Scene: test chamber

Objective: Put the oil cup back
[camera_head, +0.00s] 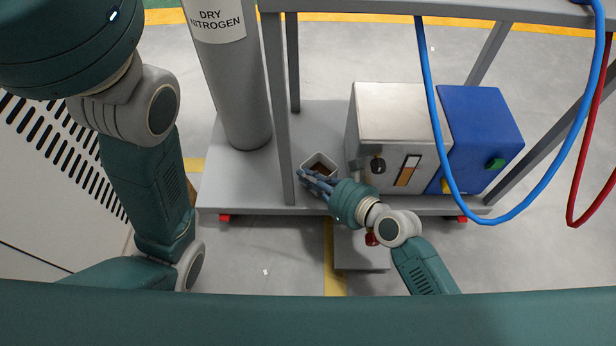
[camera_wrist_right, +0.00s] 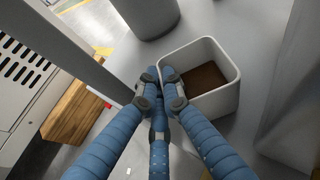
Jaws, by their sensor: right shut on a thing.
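The oil cup (camera_head: 310,160) is a small square white-grey cup with brown oil inside. It stands over the cart's lower shelf (camera_head: 225,180), and whether it rests there or hangs just above it I cannot tell. My right gripper (camera_head: 309,177) is shut on the cup's near side wall, its blue fingers pressed together there. In the right wrist view the cup (camera_wrist_right: 216,102) is upright, with the fingertips (camera_wrist_right: 163,88) at its left corner. My left arm shows at the left, but its gripper is out of the picture.
A grey dry nitrogen cylinder (camera_head: 232,90) stands left of the cup, behind a grey cart post (camera_head: 277,100). A metal box (camera_head: 395,125) and a blue box (camera_head: 485,130) stand to the right. A blue hose (camera_head: 432,110) and a red hose (camera_head: 590,150) hang at the right.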

